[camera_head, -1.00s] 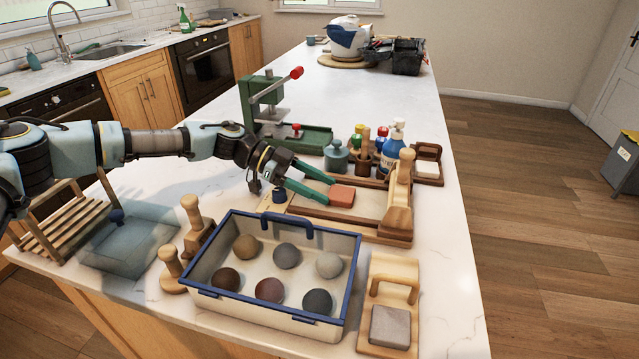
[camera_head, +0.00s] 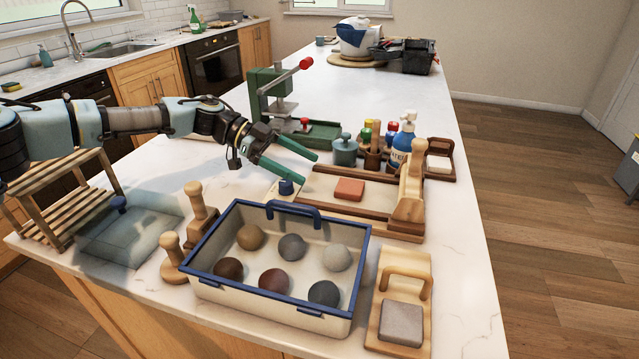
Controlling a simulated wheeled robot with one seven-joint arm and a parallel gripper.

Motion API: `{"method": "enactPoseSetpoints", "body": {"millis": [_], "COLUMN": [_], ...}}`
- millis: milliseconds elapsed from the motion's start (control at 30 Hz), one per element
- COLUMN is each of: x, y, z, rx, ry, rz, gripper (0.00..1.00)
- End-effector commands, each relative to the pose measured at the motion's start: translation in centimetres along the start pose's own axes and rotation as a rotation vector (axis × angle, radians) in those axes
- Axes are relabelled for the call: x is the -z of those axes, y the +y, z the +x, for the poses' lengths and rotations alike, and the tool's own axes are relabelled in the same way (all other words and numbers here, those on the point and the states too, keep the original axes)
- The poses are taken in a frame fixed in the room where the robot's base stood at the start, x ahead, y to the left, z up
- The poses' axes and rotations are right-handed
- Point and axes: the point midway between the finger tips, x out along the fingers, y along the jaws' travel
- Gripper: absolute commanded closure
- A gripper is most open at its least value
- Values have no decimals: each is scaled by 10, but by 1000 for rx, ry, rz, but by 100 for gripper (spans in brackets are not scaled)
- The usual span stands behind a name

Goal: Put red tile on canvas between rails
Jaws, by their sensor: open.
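The red tile (camera_head: 349,189) lies flat on the pale canvas (camera_head: 325,192), between the wooden rails of the board (camera_head: 385,229). My gripper (camera_head: 311,170) has green fingers and is open and empty. It is up and to the left of the tile, apart from it. The fingertips point right, over the back left part of the board.
A blue-rimmed bin (camera_head: 215,270) with several clay balls stands in front of the board. A green press (camera_head: 285,105) stands behind my gripper. A teal jar (camera_head: 344,150) and a blue bottle (camera_head: 403,142) stand behind the board.

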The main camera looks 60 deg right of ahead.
Motion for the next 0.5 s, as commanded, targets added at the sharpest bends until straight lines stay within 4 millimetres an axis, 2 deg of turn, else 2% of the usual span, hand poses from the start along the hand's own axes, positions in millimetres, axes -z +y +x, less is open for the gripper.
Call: {"method": "enactPoseSetpoints", "body": {"millis": [100,200,333,500], "x": [-4,-3,-1,0], "y": [-1,0,0,0], "z": [-23,-37,-49,-53], "rx": [4,2,1,-1], "ry": [-2,-1,0,1], "rz": [1,0,1,0], "gripper": [1,1,1,1]}}
